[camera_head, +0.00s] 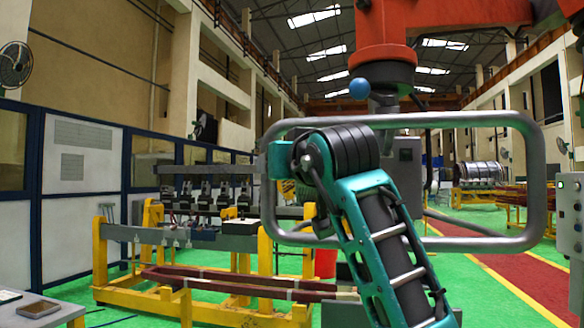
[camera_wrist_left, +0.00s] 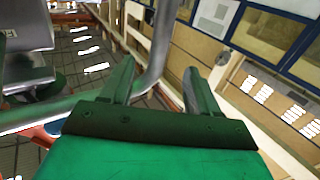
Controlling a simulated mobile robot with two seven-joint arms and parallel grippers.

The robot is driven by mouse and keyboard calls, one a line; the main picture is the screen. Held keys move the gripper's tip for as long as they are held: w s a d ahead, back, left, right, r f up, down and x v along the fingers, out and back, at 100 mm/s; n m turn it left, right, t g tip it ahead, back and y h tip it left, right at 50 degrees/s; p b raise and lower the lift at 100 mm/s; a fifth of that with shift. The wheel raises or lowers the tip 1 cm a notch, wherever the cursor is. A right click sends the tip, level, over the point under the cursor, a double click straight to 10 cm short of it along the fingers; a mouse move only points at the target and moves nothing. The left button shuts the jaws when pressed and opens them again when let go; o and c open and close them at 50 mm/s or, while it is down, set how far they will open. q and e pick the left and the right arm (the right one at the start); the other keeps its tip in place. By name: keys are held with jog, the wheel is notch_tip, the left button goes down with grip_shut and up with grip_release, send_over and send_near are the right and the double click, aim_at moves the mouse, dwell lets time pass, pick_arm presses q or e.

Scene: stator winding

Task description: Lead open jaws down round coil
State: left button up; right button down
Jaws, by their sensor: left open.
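A long dark-red coil (camera_head: 245,284) lies across a yellow stand (camera_head: 165,296) left of centre in the head view. Its right end shows a pale tip, partly behind a teal arm link. My left gripper (camera_wrist_left: 159,66) shows in the left wrist view with its two green fingers apart and nothing held. The head view does not show its jaws, and I cannot clearly make out the coil between the fingers in the wrist view. My right gripper is in neither view.
A bent grey tube frame (camera_head: 530,170) crosses the head view; a grey tube (camera_wrist_left: 160,60) also passes behind the fingers in the wrist view. A bench with several dark fixtures (camera_head: 205,195) stands behind the coil. Green floor (camera_head: 480,300) is open at right.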

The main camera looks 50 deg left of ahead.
pick_arm(q)
jog(key=p+x, duration=0.1)
jog(key=x, duration=1.1)
jog(key=shift+a, duration=0.15)
jog(key=shift+f, duration=0.1)
jog(key=shift+c, duration=0.2)
grip_shut()
dwell(0.6)
dwell(0.6)
dwell(1.4)
